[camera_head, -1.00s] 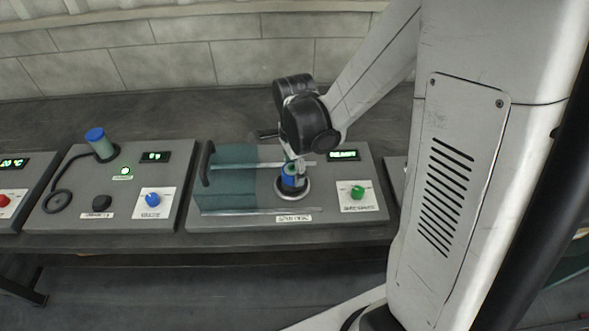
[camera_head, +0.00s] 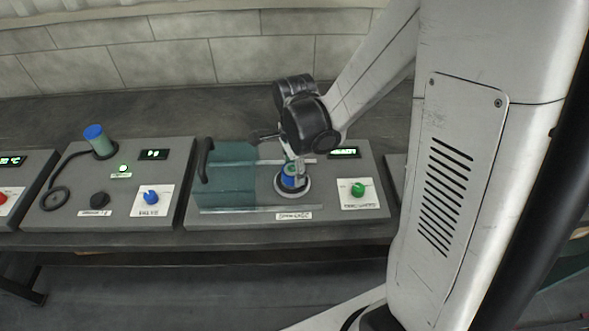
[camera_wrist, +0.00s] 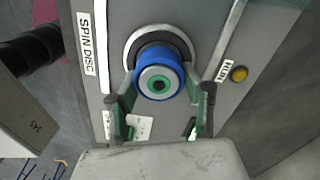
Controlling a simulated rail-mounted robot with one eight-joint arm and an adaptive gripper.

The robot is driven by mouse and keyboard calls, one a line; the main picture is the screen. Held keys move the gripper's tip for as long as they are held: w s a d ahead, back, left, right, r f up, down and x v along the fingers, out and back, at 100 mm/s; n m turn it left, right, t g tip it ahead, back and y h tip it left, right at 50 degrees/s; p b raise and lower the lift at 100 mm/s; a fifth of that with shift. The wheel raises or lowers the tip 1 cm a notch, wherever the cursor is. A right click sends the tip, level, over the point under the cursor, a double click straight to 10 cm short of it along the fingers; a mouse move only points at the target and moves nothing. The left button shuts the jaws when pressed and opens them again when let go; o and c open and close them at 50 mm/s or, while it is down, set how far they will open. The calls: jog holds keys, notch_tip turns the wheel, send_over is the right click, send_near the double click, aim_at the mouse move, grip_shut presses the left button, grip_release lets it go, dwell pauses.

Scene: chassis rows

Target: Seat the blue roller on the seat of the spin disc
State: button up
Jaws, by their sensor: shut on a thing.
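The blue roller (camera_wrist: 160,76) has a blue rim and a white and green end with a dark centre. My gripper (camera_wrist: 162,92) is shut on it, with a finger on each side. In the head view the roller (camera_head: 290,183) stands upright at the round seat of the spin disc (camera_head: 292,193). The seat's pale ring (camera_wrist: 134,46) shows around and behind the roller in the wrist view. I cannot tell whether the roller is fully down on it. My gripper (camera_head: 292,170) is over the seat in the head view, partly hidden by the wrist.
A clear sliding cover (camera_head: 228,185) with a dark handle stands left of the seat. A green knob (camera_head: 358,189) is to the right. A station with a blue-topped cylinder (camera_head: 97,140) and a blue knob (camera_head: 151,197) stands to the left.

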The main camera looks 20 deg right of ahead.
jog(key=shift+f+b, duration=0.35)
jog(key=shift+f, duration=0.05)
jog(key=o, duration=1.4)
jog(key=shift+o, duration=0.2)
notch_tip(320, 180, up, 12)
jog(key=s+r+n+t, duration=0.7)
jog(key=s+n, duration=0.5)
jog(key=n, duration=0.5)
jog(key=shift+a+r+n, duration=0.3)
jog(key=shift+a+n, duration=0.05)
jog(key=shift+n, duration=0.05)
